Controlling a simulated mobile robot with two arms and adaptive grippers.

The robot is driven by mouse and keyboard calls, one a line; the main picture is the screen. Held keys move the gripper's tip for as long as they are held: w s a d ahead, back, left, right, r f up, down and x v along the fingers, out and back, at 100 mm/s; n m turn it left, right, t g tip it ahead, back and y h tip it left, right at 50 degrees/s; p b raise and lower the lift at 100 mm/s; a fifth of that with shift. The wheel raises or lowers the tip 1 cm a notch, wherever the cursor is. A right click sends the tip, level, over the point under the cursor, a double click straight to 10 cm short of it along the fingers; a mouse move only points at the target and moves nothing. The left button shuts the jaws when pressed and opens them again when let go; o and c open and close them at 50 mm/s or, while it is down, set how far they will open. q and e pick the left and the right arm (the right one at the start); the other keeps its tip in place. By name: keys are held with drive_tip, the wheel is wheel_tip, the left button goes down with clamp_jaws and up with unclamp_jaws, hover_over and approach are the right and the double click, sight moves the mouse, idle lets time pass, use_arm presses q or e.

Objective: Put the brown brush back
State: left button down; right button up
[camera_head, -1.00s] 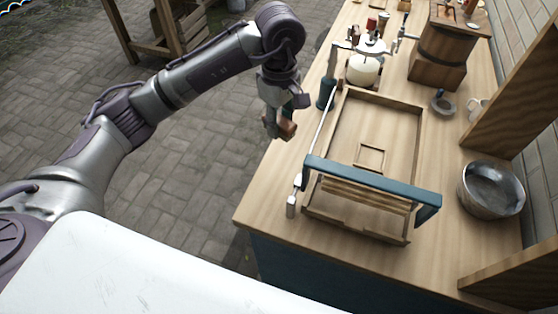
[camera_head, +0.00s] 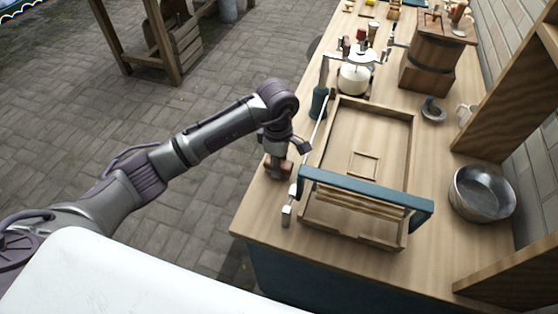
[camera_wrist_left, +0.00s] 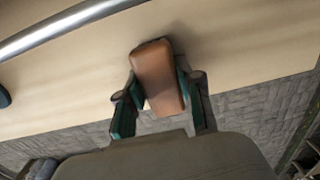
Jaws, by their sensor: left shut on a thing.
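My left gripper (camera_head: 276,166) is shut on the brown brush, beside the left edge of the wooden counter. In the left wrist view the brown brush (camera_wrist_left: 157,70) is a rounded brown block between the two green-padded fingers (camera_wrist_left: 160,98). Its bristles are not visible. In the head view only a little of the brush shows, mostly hidden by the gripper. The wooden tray (camera_head: 398,128) with a blue handle bar lies on the counter, to the right of my gripper. A small raised square frame (camera_head: 365,165) is on its floor. My right gripper is not in view.
A metal rod (camera_head: 313,138) runs along the tray's left side, close to my gripper. A metal bowl (camera_head: 482,193) stands right of the tray. A white jar (camera_head: 354,78) and a wooden churn (camera_head: 428,62) stand behind. Paving lies left of the counter.

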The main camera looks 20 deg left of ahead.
use_arm(q)
drive_tip(key=shift+f+b, duration=0.2)
drive_tip(key=shift+b, duration=0.15)
drive_tip(key=c, duration=0.7)
unclamp_jaws()
drive_tip(key=shift+r, duration=0.1)
drive_tip(key=shift+c, duration=0.2)
drive_tip(key=shift+r, duration=0.35)
wheel_tip(320, 180, up, 12)
drive_tip(key=b, duration=0.2)
drive_tip(key=shift+a+f, duration=0.15)
drive_tip(key=shift+f, duration=0.05)
drive_tip(key=shift+w, duration=0.1)
